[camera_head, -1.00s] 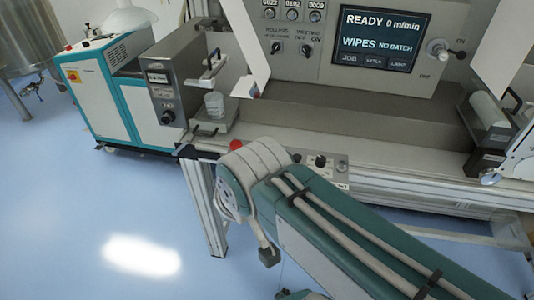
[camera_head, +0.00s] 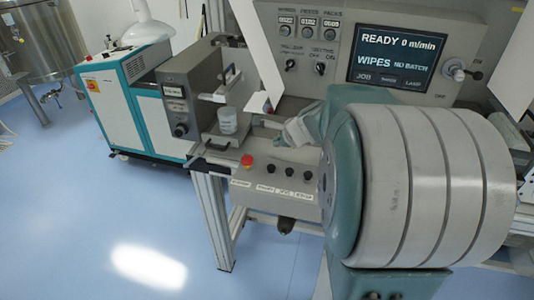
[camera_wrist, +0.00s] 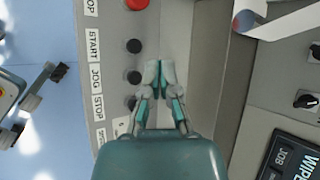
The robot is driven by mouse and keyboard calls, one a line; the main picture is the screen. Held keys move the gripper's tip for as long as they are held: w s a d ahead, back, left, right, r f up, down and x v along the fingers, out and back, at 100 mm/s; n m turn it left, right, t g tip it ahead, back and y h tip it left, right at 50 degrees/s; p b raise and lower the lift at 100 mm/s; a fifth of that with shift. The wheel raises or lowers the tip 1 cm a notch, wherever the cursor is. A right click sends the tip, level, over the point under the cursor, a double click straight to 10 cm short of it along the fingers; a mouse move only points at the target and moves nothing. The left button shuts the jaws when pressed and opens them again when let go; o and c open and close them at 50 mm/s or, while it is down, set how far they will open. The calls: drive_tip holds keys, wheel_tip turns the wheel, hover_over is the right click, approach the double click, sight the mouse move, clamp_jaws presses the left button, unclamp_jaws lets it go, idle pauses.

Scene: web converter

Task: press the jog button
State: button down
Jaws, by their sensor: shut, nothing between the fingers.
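The jog button (camera_wrist: 134,77) is a black round knob beside the label JOG (camera_wrist: 95,77) in the wrist view. In the head view it is the middle black button (camera_head: 289,173) on the sloped front panel (camera_head: 258,190). My gripper (camera_wrist: 159,72) has its teal-grey fingertips together. In the wrist view they lie just right of the jog button, with a small gap in the picture. Their height over the panel cannot be told. In the head view my large arm joint covers the panel's right part.
The start button (camera_wrist: 133,46) and stop button (camera_wrist: 131,103) flank the jog button. A red button (camera_head: 247,160) is at the panel's left end. The screen (camera_head: 392,53) reads READY, 0 m/min. Blue floor is free at left.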

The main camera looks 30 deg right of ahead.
sight(291, 171)
drive_tip(key=d+m, duration=0.1)
drive_tip(key=d+f+m, duration=0.1)
drive_tip(key=d, duration=0.1)
drive_tip(key=d+f+m, duration=0.1)
drive_tip(key=d, duration=0.1)
drive_tip(key=shift+d+m+h, duration=0.15)
drive_tip(key=shift+m+h, duration=0.25)
drive_tip(key=shift+f, duration=4.35)
drive_tip(key=shift+f, duration=0.1)
drive_tip(key=shift+f, duration=0.25)
